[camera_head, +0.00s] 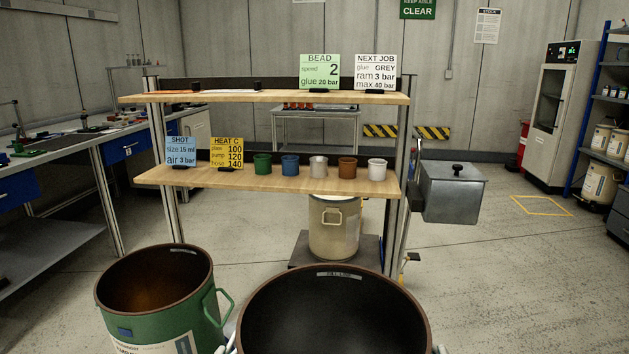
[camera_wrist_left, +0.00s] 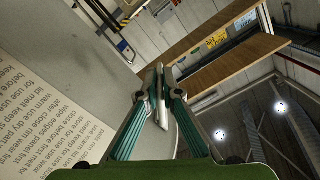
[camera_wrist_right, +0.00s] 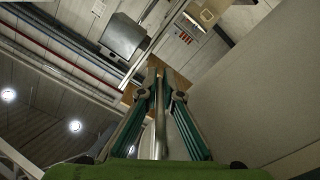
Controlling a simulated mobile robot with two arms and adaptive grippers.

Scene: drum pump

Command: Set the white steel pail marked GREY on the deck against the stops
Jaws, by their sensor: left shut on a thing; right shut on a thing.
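A large open pail (camera_head: 335,310) with a dark inside and a brown rim fills the bottom middle of the head view. Its outer wall is hidden there. A pale wall with printed text (camera_wrist_left: 45,120) shows in the left wrist view, and a pale wall (camera_wrist_right: 250,100) in the right. No GREY mark is readable on it. My left gripper (camera_wrist_left: 163,92) is shut on a metal handle beside the pale wall. My right gripper (camera_wrist_right: 160,90) is shut on a metal handle (camera_wrist_right: 160,135) on the other side. A dark low platform (camera_head: 374,249), possibly the deck, lies ahead; stops cannot be made out.
A cream pail (camera_head: 333,232) stands on that platform, under a wooden shelf rack (camera_head: 265,180) with cups and cards. A green pail (camera_head: 165,325) stands close at left. A grey metal box (camera_head: 453,195) is at the rack's right. Floor (camera_head: 500,290) at right is clear.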

